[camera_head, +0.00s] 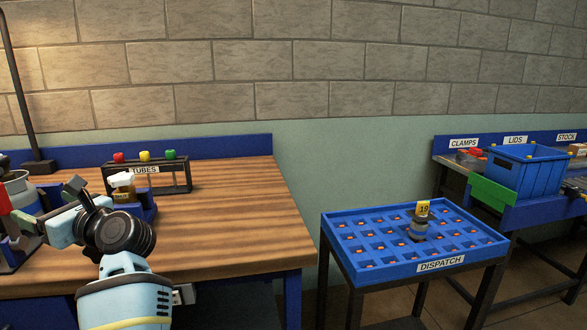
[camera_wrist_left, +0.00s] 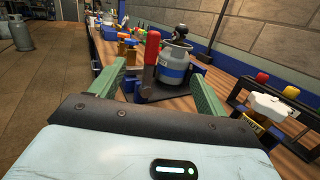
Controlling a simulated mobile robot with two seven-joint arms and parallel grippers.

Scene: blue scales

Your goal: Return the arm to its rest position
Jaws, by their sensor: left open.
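My left arm comes in from the lower left of the head view. Its gripper (camera_head: 42,220) is held above the left part of the wooden bench (camera_head: 230,225). In the left wrist view the two green fingers of the gripper (camera_wrist_left: 158,72) are spread apart, with nothing held between them. Beyond the fingers stand a red-handled device (camera_wrist_left: 152,48) and a grey cylinder with a blue band (camera_wrist_left: 175,70). My right gripper is in neither view.
A TUBES rack (camera_head: 147,170) with red, yellow and green caps stands at the bench's back. A small canister tagged 19 (camera_head: 420,225) stands in the blue DISPATCH tray (camera_head: 350,274). A blue bin (camera_head: 525,175) is on the right bench. The bench's right part is clear.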

